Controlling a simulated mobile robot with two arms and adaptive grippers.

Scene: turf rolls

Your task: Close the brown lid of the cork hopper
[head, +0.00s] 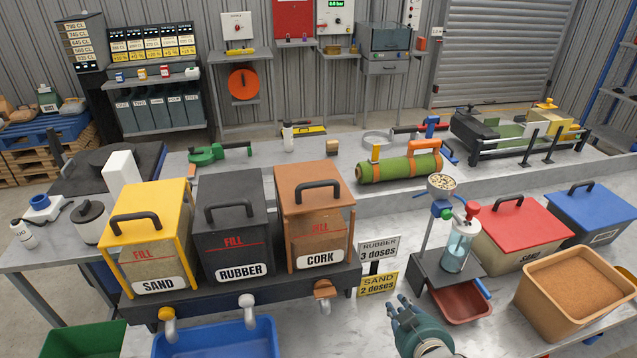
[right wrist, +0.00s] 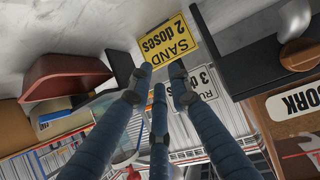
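The cork hopper (head: 318,238) stands at the right end of the row of three hoppers in the head view, with a "CORK" label. Its brown lid (head: 300,178) with a dark handle (head: 320,188) lies over the top, much like the neighbouring lids; I cannot see a clear gap under it. The right wrist view shows the hopper's brown front (right wrist: 293,138) at the right edge, lid out of sight. My right gripper (head: 404,315) is right of and in front of the hopper, apart from it. Its fingers (right wrist: 157,92) are spread and empty. My left gripper is out of view.
The rubber hopper (head: 234,238) and sand hopper (head: 150,262) stand left of the cork one. Dose signs (head: 379,247) stand between the cork hopper and a dosing stand (head: 430,268). A red-lidded box (head: 522,225) and brown-filled tub (head: 560,318) are at right.

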